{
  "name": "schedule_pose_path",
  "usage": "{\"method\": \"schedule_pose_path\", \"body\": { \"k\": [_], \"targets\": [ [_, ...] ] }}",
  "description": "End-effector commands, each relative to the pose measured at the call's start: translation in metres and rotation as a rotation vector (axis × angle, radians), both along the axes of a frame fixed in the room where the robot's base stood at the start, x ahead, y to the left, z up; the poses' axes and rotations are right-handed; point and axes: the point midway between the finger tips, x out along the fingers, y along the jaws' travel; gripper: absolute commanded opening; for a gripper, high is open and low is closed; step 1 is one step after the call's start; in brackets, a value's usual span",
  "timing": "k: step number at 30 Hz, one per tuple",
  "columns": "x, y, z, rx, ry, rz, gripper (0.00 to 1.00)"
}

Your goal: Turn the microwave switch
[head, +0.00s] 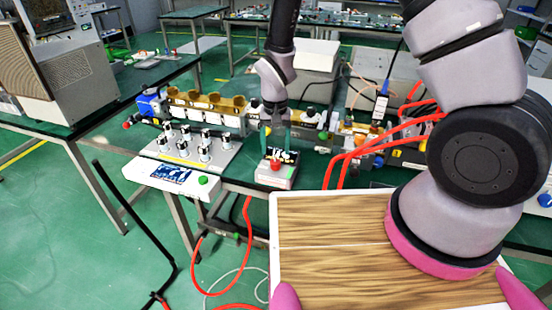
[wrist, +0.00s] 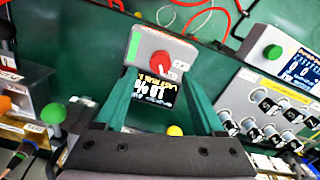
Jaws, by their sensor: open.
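The microwave switch unit is a small light grey box (head: 279,180) with a red knob (head: 275,167) and a dark display (head: 283,156), on the green bench in the head view. In the wrist view the red knob (wrist: 161,62) shows near the upper middle, above the lit display (wrist: 153,91). My gripper (head: 276,146) points down over the box. Its two teal fingers (wrist: 165,82) are spread apart, one towards each side of the display. The knob lies just beyond their tips in the wrist view. Nothing is held. Whether a finger touches the box cannot be told.
A grey panel with several metal knobs (head: 205,152) and a green button (head: 203,180) stands left of the box. A waveguide row (head: 205,101) runs behind. Red hoses (head: 335,165) loop on the right. A grey-cased instrument (head: 70,72) is at the far left.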

Motion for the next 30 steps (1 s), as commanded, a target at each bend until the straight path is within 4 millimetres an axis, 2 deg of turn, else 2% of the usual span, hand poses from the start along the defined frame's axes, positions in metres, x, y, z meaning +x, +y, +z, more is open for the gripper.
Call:
{"method": "schedule_pose_path", "body": {
  "k": [3, 9, 20, 21, 25, 26, 30],
  "targets": [
    [-0.001, -0.001, -0.022, -0.002, 0.003, -0.001, 0.71],
    [0.000, 0.000, -0.043, 0.000, 0.001, -0.001, 0.71],
    [0.000, 0.000, -0.047, 0.001, -0.001, -0.001, 0.71],
    [0.000, 0.000, -0.047, 0.001, -0.001, -0.001, 0.56],
    [0.000, 0.000, -0.047, 0.001, 0.000, -0.001, 0.06],
    [0.000, 0.000, -0.047, 0.001, 0.000, -0.001, 0.00],
    [0.000, 0.000, -0.047, 0.001, 0.000, 0.001, 0.00]
  ]
}}
